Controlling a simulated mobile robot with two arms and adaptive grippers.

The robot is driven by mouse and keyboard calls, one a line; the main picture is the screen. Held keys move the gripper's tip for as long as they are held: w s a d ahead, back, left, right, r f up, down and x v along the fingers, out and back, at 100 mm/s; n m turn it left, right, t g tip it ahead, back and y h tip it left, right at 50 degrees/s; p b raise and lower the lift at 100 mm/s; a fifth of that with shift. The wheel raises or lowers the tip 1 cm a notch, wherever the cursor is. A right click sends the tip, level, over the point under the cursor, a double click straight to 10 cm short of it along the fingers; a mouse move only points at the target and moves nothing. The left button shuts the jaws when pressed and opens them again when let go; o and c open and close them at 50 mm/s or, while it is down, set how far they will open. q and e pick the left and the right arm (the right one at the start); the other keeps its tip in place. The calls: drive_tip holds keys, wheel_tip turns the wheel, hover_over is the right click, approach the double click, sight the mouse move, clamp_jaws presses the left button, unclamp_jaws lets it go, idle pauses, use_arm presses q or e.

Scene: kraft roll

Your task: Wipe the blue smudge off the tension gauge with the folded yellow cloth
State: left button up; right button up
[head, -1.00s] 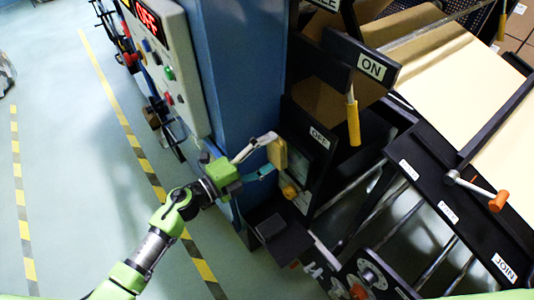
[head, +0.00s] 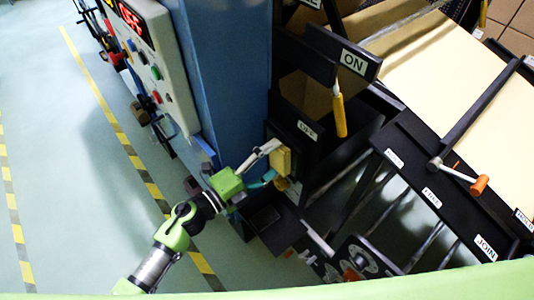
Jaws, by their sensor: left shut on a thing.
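My left gripper (head: 272,163) comes in from the lower left, its two fingers closed around a small folded yellow cloth (head: 283,160). The cloth is at the front of a dark upright panel with a greyish face (head: 292,136) beside the blue column; this looks like the tension gauge. The cloth covers part of that face. I cannot tell whether it touches the face. No blue smudge can be made out; the cloth and fingers may hide it. My right gripper is not in view.
A yellow-handled lever (head: 340,114) hangs under the ON sign, right of the gauge. The blue column (head: 228,80) and a control box (head: 155,60) stand to the left. A black bench (head: 440,190) with an orange-tipped crank (head: 479,185) is at right. Open floor lies at left.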

use_arm(q)
drive_tip(key=shift+s+d+r, duration=0.1)
drive_tip(key=shift+s+d, duration=0.55)
drive_tip(key=shift+s, duration=0.1)
drive_tip(key=w+a+b, duration=0.1)
drive_tip(key=w+a, duration=0.3)
drive_tip(key=w, duration=0.2)
drive_tip(key=shift+a, duration=0.3)
drive_tip(key=v, duration=0.6)
idle(0.4)
drive_tip(key=v, duration=0.3)
drive_tip(key=shift+p, duration=0.3)
